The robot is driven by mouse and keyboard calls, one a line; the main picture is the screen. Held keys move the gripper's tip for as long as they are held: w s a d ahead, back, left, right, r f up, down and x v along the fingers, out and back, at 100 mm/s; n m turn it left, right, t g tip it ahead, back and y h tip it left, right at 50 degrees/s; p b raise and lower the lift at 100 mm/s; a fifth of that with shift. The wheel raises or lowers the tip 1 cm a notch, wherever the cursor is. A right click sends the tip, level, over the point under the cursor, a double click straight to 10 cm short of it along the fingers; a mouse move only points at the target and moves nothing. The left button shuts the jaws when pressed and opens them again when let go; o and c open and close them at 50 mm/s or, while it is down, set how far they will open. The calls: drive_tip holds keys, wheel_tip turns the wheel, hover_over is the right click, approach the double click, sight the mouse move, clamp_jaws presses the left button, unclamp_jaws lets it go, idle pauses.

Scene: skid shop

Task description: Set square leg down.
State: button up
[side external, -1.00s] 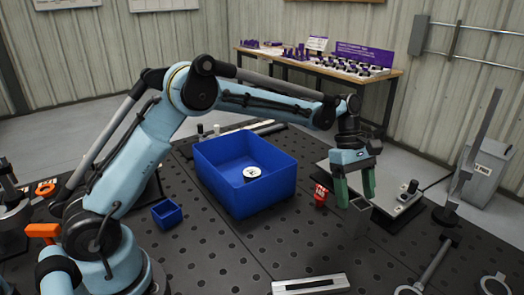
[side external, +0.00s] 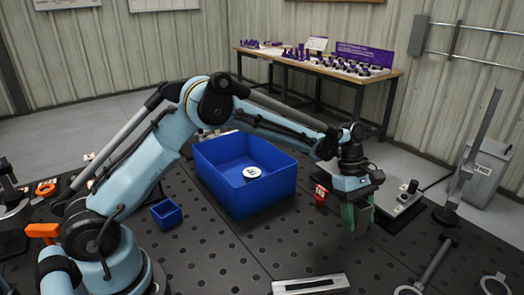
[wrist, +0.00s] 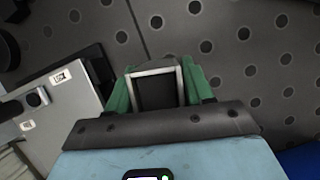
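The square leg is a short grey square tube with a pale rim and a dark hollow; it shows in the wrist view (wrist: 155,90) between the two green fingers, with no clear gap on either side. My gripper (side external: 355,222) is low over the dark perforated table, right of the blue bin, and appears shut on the leg. In the side view the fingers mostly hide the leg, and the fingertips are close to the table top. Whether the leg's foot touches the table is hidden.
A large blue bin (side external: 230,195) with a white round label stands left of my gripper. A red tag (side external: 321,195) stands between them. A grey plate with a black knob (side external: 408,195) lies behind to the right. A slotted metal bar (side external: 310,285) lies in front.

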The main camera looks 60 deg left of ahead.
drive_tip(key=c, duration=0.8)
drive_tip(key=shift+o, duration=0.2)
